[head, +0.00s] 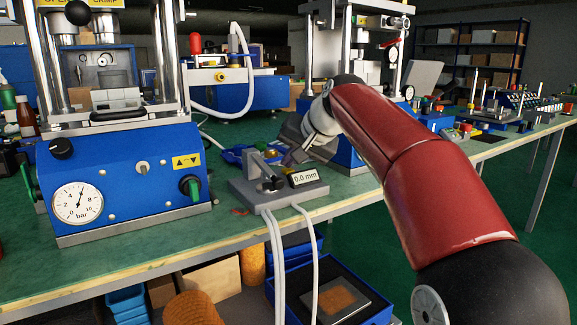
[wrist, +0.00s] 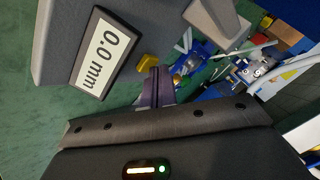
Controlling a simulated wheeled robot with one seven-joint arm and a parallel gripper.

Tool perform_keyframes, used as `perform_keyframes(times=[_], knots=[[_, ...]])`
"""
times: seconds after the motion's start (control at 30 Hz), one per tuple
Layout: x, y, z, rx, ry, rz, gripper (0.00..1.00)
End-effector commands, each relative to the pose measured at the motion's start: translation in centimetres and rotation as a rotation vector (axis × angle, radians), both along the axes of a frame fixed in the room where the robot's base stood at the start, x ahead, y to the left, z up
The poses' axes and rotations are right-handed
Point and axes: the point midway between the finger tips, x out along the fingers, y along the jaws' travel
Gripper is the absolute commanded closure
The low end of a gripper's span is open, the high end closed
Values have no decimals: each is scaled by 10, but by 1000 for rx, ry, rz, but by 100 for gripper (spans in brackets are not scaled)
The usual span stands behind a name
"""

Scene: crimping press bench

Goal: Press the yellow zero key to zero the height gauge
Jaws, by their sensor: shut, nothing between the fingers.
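The height gauge (head: 272,195) stands on the green bench with a grey base. Its display (head: 304,177) reads 0.0 mm, and the same display (wrist: 100,53) reads 0.0 mm in the wrist view. The yellow zero key (wrist: 147,62) sticks out beside the display in the wrist view; I cannot make it out in the head view. My gripper (wrist: 152,82) is shut and empty, with its fingertips right by the key. I cannot tell whether they touch it. In the head view my gripper (head: 290,157) is just behind the gauge, partly hidden by it.
A blue press with a pressure dial (head: 78,202) stands to the left of the gauge. Another blue press (head: 347,152) stands behind my arm. Blue tools (head: 235,155) lie behind the gauge. White cables (head: 275,250) hang over the bench's front edge.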

Motion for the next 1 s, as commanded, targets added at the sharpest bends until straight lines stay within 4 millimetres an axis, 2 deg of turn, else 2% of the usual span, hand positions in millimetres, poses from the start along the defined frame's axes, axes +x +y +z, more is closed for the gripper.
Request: perform_keyframes(times=[0.43,1.0], knots=[[0,0,9,1,-3,-1,100],[0,0,64,1,-4,-2,100]])
